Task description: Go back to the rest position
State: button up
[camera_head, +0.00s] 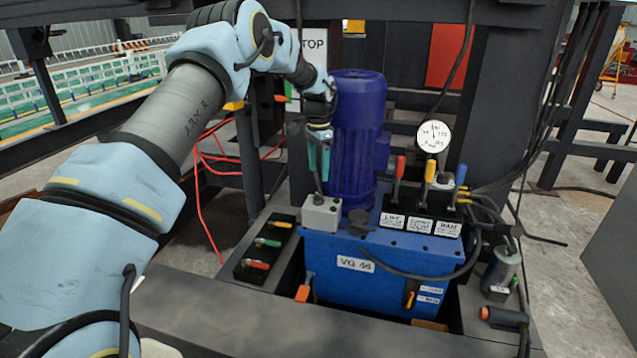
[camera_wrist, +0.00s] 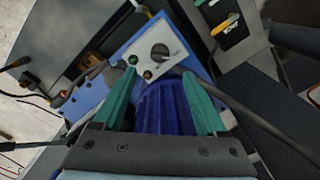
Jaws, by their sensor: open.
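My gripper (camera_head: 318,168) hangs from the arm just left of the blue motor (camera_head: 360,125), with its fingers pointing down above the grey control box (camera_head: 322,213). In the wrist view my gripper (camera_wrist: 159,75) shows two green fingers spread apart with nothing held between them. The control box (camera_wrist: 153,52) with its dark rotary knob (camera_wrist: 160,52) lies beyond the fingertips. The ribbed blue motor (camera_wrist: 162,105) shows between the fingers, though I cannot tell how near it is. The arm reaches in from the left of the head view.
The blue hydraulic unit (camera_head: 350,273) carries three coloured levers, a round gauge (camera_head: 433,137) and hoses. A black tray (camera_head: 266,247) with coloured handles lies to the left. Dark steel posts and beams surround the unit. Red cables (camera_head: 200,190) hang behind the arm.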

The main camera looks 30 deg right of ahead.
jog(key=shift+r, duration=0.85)
jog(key=s+a+r+n, duration=0.1)
jog(key=a+r+n, duration=0.3)
jog(key=a, duration=0.9)
jog(key=s+a+r+n, duration=0.1)
jog(key=a+r+n, duration=0.25)
jog(key=a, duration=0.85)
jog(key=s+a+n+t, duration=0.2)
jog(key=s+a+n, duration=0.7)
jog(key=s+a, duration=1.1)
notch_tip(320, 180, up, 12)
jog(key=w+p, duration=0.2)
jog(key=p, duration=1.1)
jog(key=shift+r, duration=0.25)
